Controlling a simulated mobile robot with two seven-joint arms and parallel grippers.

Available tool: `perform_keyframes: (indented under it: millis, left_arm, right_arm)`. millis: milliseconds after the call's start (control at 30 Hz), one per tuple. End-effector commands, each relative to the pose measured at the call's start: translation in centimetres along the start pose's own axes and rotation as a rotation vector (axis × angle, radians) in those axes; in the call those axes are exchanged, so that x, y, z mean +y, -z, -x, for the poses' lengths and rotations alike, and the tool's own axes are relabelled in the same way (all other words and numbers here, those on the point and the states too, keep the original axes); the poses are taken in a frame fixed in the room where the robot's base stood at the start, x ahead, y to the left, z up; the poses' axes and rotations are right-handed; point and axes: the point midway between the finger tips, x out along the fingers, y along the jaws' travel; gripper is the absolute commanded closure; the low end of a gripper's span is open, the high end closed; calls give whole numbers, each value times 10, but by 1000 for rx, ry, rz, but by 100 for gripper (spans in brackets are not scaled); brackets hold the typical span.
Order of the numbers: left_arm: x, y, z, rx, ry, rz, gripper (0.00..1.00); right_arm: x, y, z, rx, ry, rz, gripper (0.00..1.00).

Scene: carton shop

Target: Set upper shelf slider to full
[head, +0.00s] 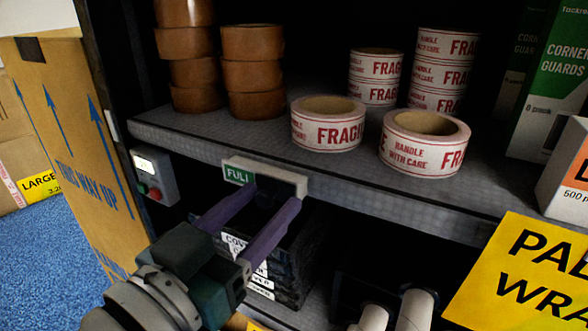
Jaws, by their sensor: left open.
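The upper shelf slider (278,176) is a pale grey-white piece on the front edge of the upper shelf (190,138). A green panel reading "FULL" (238,175) shows at its left end, its last letter partly cut off. My left gripper (268,195) has two purple fingers, open and spread apart. Their tips are at the slider's lower edge, one near the green panel and one near the slider's right end. Whether they touch it I cannot tell. My right gripper is not in view.
Brown tape rolls (252,71) and "FRAGILE" tape rolls (327,126) stand on the shelf above. Dark stacked items (296,265) lie below. A tall carton (75,150) stands at the left.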

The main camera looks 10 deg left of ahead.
Motion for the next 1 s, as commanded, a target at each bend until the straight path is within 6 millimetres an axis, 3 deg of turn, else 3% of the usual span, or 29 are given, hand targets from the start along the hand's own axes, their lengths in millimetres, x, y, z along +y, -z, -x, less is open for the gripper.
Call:
perform_keyframes:
  millis: [167,633,1000]
  left_arm:
    - [0,-1,7,-3,1,0,43]
    - [0,-2,88,-3,1,0,43]
    - [0,0,100,0,0,0,43]
  right_arm:
    - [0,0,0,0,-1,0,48]
    - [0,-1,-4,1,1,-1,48]
    - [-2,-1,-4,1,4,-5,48]
